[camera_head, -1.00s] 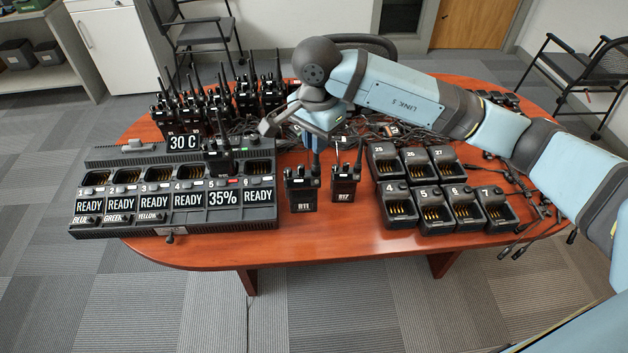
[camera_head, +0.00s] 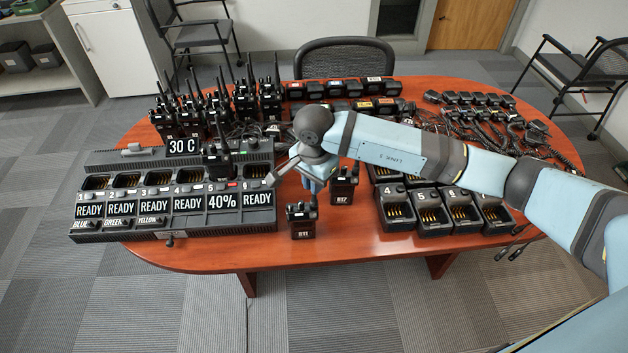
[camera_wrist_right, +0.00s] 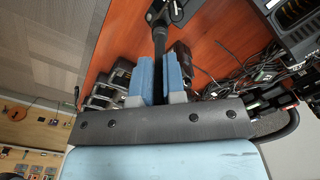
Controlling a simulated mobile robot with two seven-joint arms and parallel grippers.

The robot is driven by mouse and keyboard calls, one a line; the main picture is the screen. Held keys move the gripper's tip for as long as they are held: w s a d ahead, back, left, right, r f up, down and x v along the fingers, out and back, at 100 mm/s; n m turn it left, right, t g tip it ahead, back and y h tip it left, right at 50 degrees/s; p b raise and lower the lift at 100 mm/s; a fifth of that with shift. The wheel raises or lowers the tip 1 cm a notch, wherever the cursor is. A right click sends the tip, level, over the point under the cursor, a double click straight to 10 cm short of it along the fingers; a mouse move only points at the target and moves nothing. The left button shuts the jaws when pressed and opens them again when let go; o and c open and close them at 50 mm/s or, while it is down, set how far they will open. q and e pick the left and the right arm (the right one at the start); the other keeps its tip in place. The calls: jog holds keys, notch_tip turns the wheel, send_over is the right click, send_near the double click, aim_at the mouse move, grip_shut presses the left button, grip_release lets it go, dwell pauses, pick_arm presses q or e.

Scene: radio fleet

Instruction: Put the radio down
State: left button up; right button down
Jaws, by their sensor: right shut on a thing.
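A black radio labelled R11 (camera_head: 301,224) shows near the table's front edge, looking upright. My right gripper (camera_head: 314,186) is above it and shut on its antenna. In the right wrist view the blue fingers of my right gripper (camera_wrist_right: 160,82) close around the black antenna (camera_wrist_right: 160,42), and part of the radio body (camera_wrist_right: 166,10) shows at the top edge. I cannot tell whether the radio's base touches the table (camera_head: 345,240). A second radio, R12 (camera_head: 342,190), stands behind and to the right, partly behind my gripper. My left gripper is not in view.
A multi-bay charger (camera_head: 180,228) with one radio (camera_head: 217,162) in it is on the left. Single chargers (camera_head: 432,212) stand on the right. Several radios (camera_head: 215,108) crowd the back left. Bare table lies in front of the single chargers.

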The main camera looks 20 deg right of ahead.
jog(key=c, duration=1.6)
grip_release()
jog(key=shift+f, duration=0.15)
jog(key=shift+c, duration=0.2)
jog(key=o, duration=0.4)
jog(key=shift+o, duration=0.2)
